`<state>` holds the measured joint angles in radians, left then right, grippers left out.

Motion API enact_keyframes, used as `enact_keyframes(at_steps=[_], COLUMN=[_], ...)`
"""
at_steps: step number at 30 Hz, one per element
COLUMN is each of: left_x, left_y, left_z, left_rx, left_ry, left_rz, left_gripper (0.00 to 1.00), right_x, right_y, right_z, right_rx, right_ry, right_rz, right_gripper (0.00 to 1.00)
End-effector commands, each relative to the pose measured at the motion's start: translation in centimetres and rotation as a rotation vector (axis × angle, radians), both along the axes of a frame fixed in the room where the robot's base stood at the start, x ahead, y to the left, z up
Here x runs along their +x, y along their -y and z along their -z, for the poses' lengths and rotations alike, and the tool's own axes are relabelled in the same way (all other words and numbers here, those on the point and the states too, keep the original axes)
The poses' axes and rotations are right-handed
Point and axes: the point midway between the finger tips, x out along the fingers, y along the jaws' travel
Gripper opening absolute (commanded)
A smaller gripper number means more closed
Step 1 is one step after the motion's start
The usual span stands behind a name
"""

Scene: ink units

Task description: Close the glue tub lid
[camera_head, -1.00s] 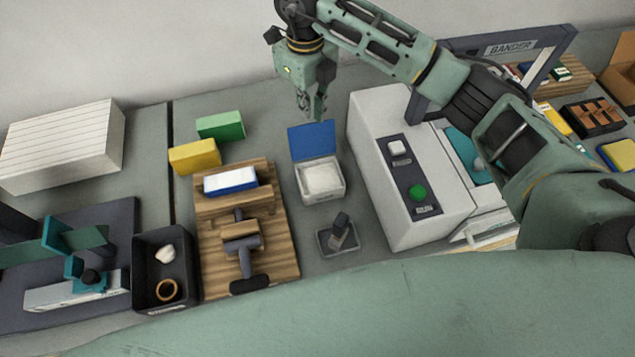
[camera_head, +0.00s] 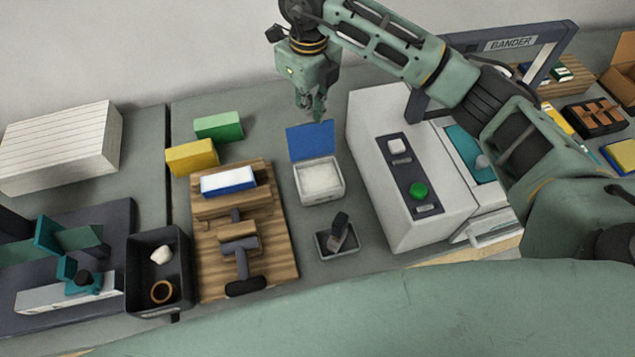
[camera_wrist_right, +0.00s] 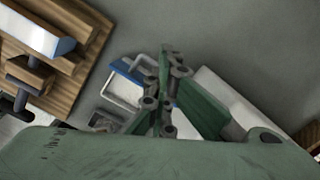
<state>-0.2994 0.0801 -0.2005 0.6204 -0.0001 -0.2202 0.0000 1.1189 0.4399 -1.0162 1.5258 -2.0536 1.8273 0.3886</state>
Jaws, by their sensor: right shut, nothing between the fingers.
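The glue tub (camera_head: 319,183) is a white box on the grey bench, with pale contents. Its blue lid (camera_head: 311,142) stands open, raised at the tub's far edge. My right gripper (camera_head: 315,117) is shut and empty, just above and behind the lid's top edge in the head view. In the right wrist view the gripper's fingers (camera_wrist_right: 165,65) are together, and the tub (camera_wrist_right: 126,90) with the blue lid (camera_wrist_right: 128,68) shows beside them, partly hidden by the fingers. I cannot tell whether the fingers touch the lid. My left gripper does not show.
A large grey-white machine (camera_head: 375,190) with a green button stands close right of the tub. A wooden press (camera_head: 270,255) is on the left, and a small grey tray (camera_head: 337,241) in front. Yellow (camera_head: 191,157) and green (camera_head: 218,127) blocks stand behind left.

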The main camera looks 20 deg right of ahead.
Motion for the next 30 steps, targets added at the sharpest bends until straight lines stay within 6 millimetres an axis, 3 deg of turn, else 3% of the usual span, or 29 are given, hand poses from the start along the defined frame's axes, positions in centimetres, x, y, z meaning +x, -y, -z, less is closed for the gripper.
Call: enact_keyframes(at_steps=[1,9,18,25,30], left_x=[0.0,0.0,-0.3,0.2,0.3], left_y=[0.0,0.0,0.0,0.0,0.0], left_z=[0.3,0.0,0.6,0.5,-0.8], left_rx=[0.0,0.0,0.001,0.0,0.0], left_ry=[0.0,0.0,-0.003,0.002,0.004], left_rz=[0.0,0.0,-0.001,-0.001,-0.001], left_gripper=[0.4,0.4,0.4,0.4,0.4], right_x=[-2.4,-4.1,-3.4,-2.7,-2.7], right_y=[-0.6,-0.6,-0.5,-0.5,-0.4], right_z=[3.4,3.5,3.6,2.9,0.4], right_rx=[-0.007,-0.007,-0.011,-0.011,-0.011], right_ry=[-0.071,-0.068,-0.064,-0.064,-0.062], right_rz=[-0.016,-0.016,-0.013,-0.017,-0.017], right_gripper=[0.0,0.0,0.0,0.0,0.0])
